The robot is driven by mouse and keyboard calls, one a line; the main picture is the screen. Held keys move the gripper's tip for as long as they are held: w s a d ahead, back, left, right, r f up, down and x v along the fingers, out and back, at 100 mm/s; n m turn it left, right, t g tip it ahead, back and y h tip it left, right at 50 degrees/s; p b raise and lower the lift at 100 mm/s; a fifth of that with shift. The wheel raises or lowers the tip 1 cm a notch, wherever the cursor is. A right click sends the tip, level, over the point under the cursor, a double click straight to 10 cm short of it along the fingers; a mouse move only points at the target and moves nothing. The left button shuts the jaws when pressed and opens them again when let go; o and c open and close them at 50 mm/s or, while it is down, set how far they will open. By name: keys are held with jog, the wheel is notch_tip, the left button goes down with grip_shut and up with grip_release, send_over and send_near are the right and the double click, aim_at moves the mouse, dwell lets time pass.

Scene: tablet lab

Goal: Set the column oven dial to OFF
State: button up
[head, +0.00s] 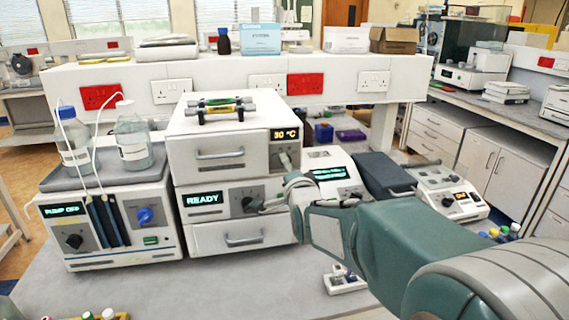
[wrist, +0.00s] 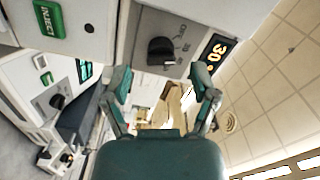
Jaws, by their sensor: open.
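The column oven (head: 215,150) is the top unit of the white stack in the head view, with an amber display reading 30 °C (head: 285,134). Its black dial (wrist: 160,50) shows clearly in the wrist view, beside small lettering that includes OFF. I cannot surely tell which mark the dial points to. The same display (wrist: 213,52) sits to the right of the dial there. My gripper (wrist: 160,82) is open and empty, its fingers spread to either side below the dial, apart from it. In the head view my gripper (head: 279,185) is in front of the stack's right side and partly hides the dial area.
Below the oven is a unit reading READY (head: 203,199) with its own knob. The pump (head: 110,220) stands left with bottles on top. A unit with a green display (head: 328,173) is right of the stack.

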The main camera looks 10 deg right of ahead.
jog(key=shift+w+d, duration=0.1)
jog(key=shift+w, duration=1.7)
jog(key=shift+c, duration=0.3)
jog(key=shift+s, duration=0.1)
grip_shut()
jog(key=n, duration=0.3)
jog(key=shift+f+n, duration=0.1)
jog(key=shift+n, duration=2.4)
